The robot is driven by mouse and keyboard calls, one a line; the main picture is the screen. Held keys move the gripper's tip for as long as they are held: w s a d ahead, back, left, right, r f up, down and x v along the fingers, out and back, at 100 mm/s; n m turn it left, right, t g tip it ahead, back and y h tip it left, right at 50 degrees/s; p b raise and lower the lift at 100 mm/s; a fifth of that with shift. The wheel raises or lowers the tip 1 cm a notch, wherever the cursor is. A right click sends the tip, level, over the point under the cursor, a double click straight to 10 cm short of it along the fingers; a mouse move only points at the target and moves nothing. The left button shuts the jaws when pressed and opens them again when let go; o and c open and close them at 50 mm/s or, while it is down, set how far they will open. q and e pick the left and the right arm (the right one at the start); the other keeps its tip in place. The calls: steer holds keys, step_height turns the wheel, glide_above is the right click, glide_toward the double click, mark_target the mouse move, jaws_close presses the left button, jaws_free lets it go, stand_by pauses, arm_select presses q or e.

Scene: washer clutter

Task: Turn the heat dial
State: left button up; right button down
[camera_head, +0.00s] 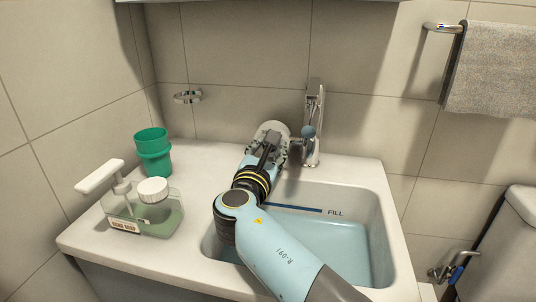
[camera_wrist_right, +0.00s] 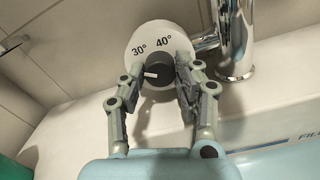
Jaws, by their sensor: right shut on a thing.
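The heat dial is a black knob (camera_wrist_right: 158,72) on a round white face (camera_wrist_right: 152,36) marked 30° and 40°. A white pointer mark on the knob points left, on the 30° side. The face also shows in the head view (camera_head: 272,126), behind my right gripper. My right gripper (camera_wrist_right: 160,67) has one finger on each side of the knob and is shut on it. In the head view my right gripper (camera_head: 269,148) reaches over the basin's back left edge, and it hides the knob. My left gripper is not in view.
A chrome tap (camera_head: 313,125) stands just right of the dial. A basin (camera_head: 384,225) with water and a FILL line lies below my right arm. A green cup (camera_head: 153,150) and a soap dispenser (camera_head: 150,218) stand on the left counter. A grey towel (camera_head: 492,70) hangs at right.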

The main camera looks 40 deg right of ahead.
steer(key=shift+m, duration=0.4)
steer(key=c, duration=0.9)
jaws_free()
steer(key=shift+c, duration=0.2)
